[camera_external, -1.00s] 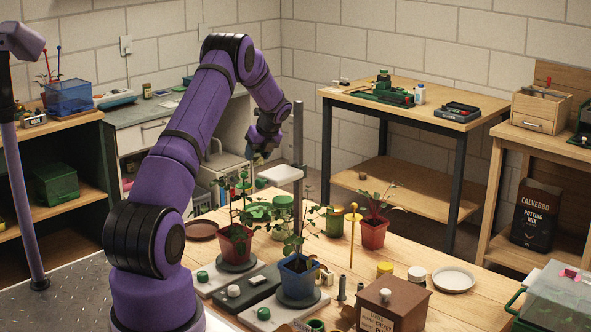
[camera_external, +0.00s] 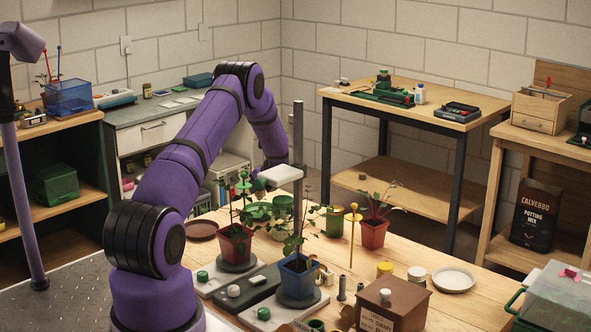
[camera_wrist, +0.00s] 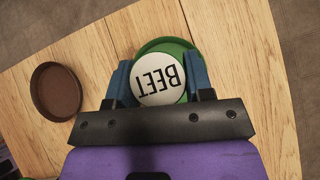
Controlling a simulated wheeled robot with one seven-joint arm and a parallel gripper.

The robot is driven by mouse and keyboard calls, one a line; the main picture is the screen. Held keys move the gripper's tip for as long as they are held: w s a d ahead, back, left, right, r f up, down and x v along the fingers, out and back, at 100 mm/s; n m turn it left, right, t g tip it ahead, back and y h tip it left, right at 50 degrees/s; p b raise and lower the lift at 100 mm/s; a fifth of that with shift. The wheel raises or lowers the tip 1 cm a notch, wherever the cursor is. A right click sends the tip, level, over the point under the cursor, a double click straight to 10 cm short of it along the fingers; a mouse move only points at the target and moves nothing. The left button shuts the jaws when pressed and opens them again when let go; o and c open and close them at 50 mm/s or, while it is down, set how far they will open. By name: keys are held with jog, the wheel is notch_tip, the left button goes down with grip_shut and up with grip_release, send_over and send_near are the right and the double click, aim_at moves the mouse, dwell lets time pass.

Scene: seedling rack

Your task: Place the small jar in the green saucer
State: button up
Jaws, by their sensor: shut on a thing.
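My gripper (camera_wrist: 160,88) is shut on the small jar, whose white lid (camera_wrist: 158,80) reads BEET in the wrist view. The jar sits between the two blue fingers. The green saucer (camera_wrist: 178,44) shows as a rim behind and around the jar, so the jar appears over it. The gap between jar and saucer cannot be judged from above. In the external view my gripper (camera_external: 272,165) is low behind the stand's white plate, which hides part of it. A bit of the green jar (camera_external: 262,184) shows below it.
A brown saucer (camera_wrist: 57,90) lies left of the green one on the wooden table. Potted seedlings (camera_external: 236,240) and a metal post with a white plate (camera_external: 280,175) stand close to my gripper. A pale saucer (camera_external: 453,279) lies at the right, with bare wood around it.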

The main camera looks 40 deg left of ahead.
aim_at(263, 197)
jog(key=shift+f, duration=2.9)
jog(key=shift+f, duration=0.1)
jog(key=o, duration=1)
jog(key=shift+o, duration=0.2)
jog(key=v, duration=0.5)
jog(key=shift+d+r, duration=0.1)
jog(key=shift+r, duration=0.4)
notch_tip(263, 197, up, 6)
jog(key=shift+r, duration=0.15)
